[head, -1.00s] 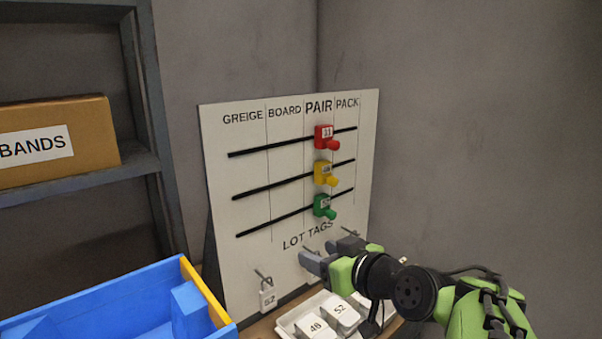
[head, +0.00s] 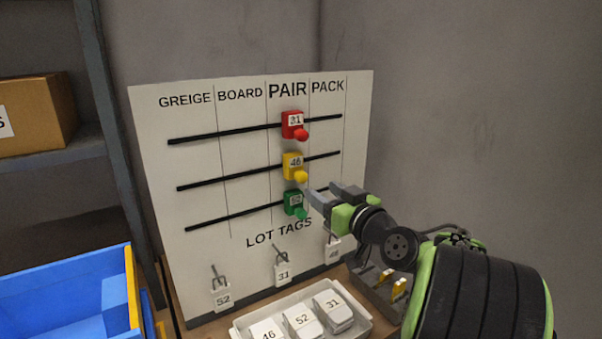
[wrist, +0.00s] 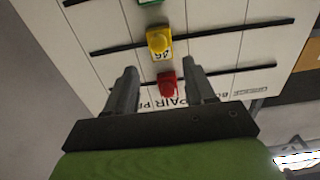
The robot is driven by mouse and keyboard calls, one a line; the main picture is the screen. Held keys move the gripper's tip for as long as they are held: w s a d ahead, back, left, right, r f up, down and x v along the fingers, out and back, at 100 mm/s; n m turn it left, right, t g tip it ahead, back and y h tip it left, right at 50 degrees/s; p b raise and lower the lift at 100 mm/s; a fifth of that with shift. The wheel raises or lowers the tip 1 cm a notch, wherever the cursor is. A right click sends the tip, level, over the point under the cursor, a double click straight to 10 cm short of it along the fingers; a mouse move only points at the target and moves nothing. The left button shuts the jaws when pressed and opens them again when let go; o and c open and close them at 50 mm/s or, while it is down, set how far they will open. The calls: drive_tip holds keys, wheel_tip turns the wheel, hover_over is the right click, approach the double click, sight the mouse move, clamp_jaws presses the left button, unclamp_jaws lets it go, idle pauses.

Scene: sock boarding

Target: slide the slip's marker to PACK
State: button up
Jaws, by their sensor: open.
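The white board (head: 150,120) has columns GREIGE, BOARD, PAIR and PACK crossed by three black rails. The red marker 31 (head: 293,125), yellow marker 46 (head: 292,166) and green marker (head: 293,205), its number unclear, all sit in the PAIR column. My gripper (head: 322,190) is open and empty, right of the yellow and green knobs. In the wrist view the board is upside down; the red marker (wrist: 167,84) appears between my fingers (wrist: 161,72) and the yellow marker (wrist: 159,42) beyond them. I cannot make out a slip.
Tags 52 (head: 222,299), 31 (head: 283,274) and a partly shaded one (head: 333,252) hang on hooks below the rails. A white tray (head: 243,328) of numbered tags lies in front. A blue bin (head: 60,290) and shelf with box (head: 40,110) are left. A grey wall is behind.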

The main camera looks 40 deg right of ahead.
sight(304, 178)
drive_tip(key=w, duration=0.3)
drive_tip(key=w+p, duration=0.1)
drive_tip(key=w, duration=0.6)
drive_tip(key=shift+w+d+p, duration=0.2)
drive_tip(key=shift+d+p, duration=0.15)
drive_tip(key=shift+d, duration=0.05)
clamp_jaws()
drive_tip(key=d, duration=0.7)
drive_tip(key=s+d, duration=0.1)
drive_tip(key=d, duration=0.3)
drive_tip(key=shift+d+b, duration=0.3)
drive_tip(key=shift+w+a, duration=0.1)
drive_tip(key=shift+a, duration=0.05)
unclamp_jaws()
